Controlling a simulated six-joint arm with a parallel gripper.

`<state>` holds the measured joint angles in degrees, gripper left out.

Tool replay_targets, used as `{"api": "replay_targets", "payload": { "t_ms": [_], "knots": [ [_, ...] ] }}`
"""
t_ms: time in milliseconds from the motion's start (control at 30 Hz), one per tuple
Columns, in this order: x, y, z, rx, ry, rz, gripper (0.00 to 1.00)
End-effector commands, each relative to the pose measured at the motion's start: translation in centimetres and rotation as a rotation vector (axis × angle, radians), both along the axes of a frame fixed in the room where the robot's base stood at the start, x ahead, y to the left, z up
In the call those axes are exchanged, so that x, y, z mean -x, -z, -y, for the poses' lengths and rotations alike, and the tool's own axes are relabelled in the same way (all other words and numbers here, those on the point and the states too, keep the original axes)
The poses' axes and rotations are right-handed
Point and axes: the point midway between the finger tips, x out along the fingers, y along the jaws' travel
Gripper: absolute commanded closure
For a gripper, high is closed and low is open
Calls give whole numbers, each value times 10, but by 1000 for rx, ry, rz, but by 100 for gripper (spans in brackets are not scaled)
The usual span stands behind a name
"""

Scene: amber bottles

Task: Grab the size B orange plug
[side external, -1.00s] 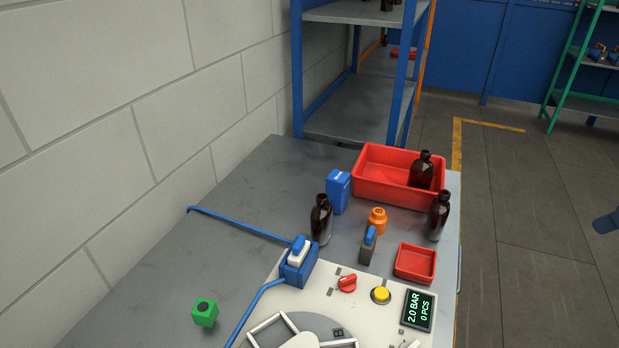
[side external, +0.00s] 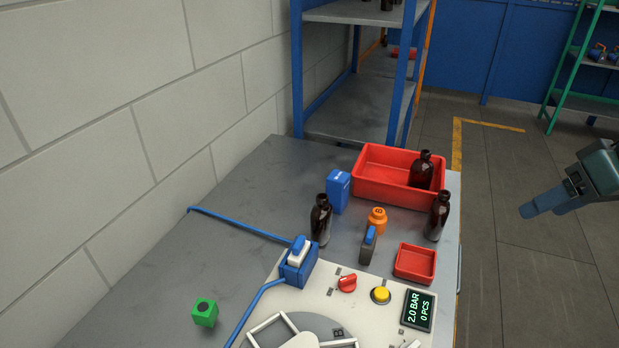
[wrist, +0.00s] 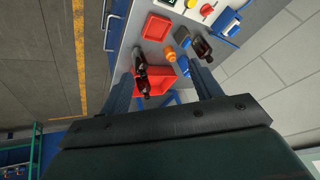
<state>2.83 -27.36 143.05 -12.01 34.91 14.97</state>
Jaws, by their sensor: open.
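The orange plug (side external: 377,219) stands upright on the grey table, between two dark bottles and just in front of the large red bin. It also shows in the wrist view (wrist: 170,53), above the space between my fingers. The mark on its top is too small to read. My gripper (side external: 530,210) is at the right of the side view, over the floor beyond the table's right edge, well apart from the plug. In the wrist view my gripper (wrist: 161,78) has its two fingers spread, with nothing held between them.
A bottle (side external: 320,219) stands left of the plug, another (side external: 438,215) right, and a third (side external: 421,170) in the red bin (side external: 370,183). A grey block with a blue top (side external: 368,246) is in front. A blue box (side external: 339,191) and small red tray (side external: 414,263) are near.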

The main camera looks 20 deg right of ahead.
Motion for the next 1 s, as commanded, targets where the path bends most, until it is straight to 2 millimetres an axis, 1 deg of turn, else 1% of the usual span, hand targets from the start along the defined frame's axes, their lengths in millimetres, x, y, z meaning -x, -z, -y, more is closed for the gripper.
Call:
{"api": "replay_targets", "payload": {
  "t_ms": [33,200,600,800,1000],
  "knots": [
    [-8,6,-5,-36,15,-10,36],
    [-35,22,-23,-178,80,-26,36],
    [-88,59,-60,-572,299,-107,36],
    [-111,76,-73,-790,448,-168,36],
    [-132,93,-80,-1015,625,-239,36]
  ]
}}
